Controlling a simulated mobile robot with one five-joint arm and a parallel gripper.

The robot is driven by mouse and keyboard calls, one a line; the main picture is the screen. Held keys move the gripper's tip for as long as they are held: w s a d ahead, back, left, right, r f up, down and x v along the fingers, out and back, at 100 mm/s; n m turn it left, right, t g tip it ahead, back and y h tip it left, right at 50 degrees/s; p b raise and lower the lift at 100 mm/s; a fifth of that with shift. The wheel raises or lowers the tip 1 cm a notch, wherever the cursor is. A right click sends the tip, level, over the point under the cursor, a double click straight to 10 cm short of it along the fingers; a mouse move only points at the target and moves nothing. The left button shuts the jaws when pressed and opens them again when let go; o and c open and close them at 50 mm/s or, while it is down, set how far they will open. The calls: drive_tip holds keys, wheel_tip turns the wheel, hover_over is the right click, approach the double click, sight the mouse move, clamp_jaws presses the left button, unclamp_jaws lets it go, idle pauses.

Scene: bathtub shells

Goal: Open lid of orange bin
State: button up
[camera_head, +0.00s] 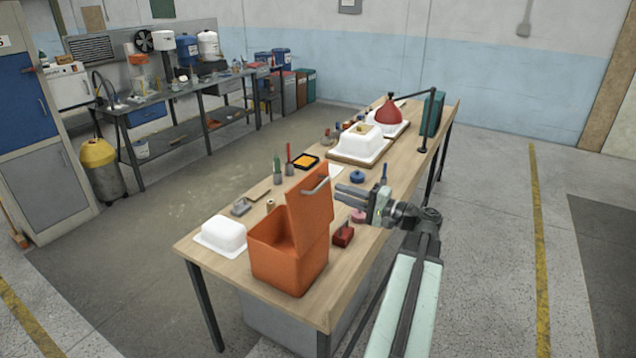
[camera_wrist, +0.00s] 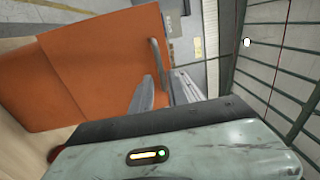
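The orange bin (camera_head: 272,262) stands near the front end of the workbench. Its lid (camera_head: 311,222) is raised, tilted up steeply at the bin's right side, and the inside of the bin shows. A grey bar handle (camera_head: 316,187) sits near the lid's upper edge. My gripper (camera_head: 338,195) is just right of the lid, close to the handle. In the wrist view its two fingers (camera_wrist: 163,92) are apart, with the lower end of the handle (camera_wrist: 157,62) near the gap between them. Whether they touch the handle cannot be told. The orange lid (camera_wrist: 105,60) fills the left of that view.
A white tub shell (camera_head: 220,234) lies left of the bin. A red block (camera_head: 343,235) lies at its right, below my gripper. Small tools and larger white moulds (camera_head: 361,145) stand farther back on the workbench (camera_head: 350,283). Open floor lies right of the bench.

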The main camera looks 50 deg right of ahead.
sight(321, 185)
drive_tip(key=x, duration=0.7)
drive_tip(key=shift+w, duration=0.3)
clamp_jaws()
idle(1.3)
